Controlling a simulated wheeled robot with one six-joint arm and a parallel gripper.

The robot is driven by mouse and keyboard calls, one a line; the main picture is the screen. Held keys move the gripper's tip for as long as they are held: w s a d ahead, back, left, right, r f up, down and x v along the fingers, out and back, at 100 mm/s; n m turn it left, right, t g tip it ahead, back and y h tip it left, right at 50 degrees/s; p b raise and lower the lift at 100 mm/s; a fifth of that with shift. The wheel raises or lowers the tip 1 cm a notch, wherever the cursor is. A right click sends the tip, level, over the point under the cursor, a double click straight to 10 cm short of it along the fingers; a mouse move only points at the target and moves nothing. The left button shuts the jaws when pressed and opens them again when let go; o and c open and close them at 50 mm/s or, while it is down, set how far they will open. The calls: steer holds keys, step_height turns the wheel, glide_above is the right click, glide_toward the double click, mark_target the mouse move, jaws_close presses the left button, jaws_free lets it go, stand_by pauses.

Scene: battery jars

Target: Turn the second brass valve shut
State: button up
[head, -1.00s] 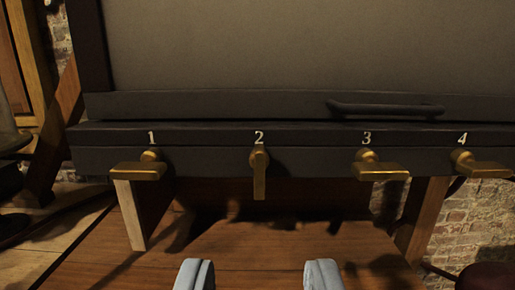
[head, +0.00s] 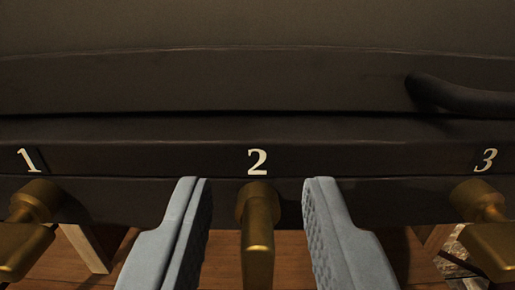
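The second brass valve (head: 257,235) sits under the white number 2 (head: 257,162) on the dark front panel. Its handle points straight down. My gripper (head: 256,195) is open, with one grey finger to the left of the valve and one to the right. There is a gap on both sides, and neither finger appears to touch the brass. The lower end of the handle is cut off by the bottom of the picture.
Valve 1 (head: 35,203) is at the left and valve 3 (head: 480,202) at the right, both with handles turned sideways in the earlier view. A dark bar handle (head: 460,97) sticks out above valve 3. Wood shows below the panel.

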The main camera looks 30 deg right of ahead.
steer(key=shift+w+d, duration=0.35)
steer(key=shift+w, duration=0.2)
steer(key=shift+c, duration=0.4)
jaws_close()
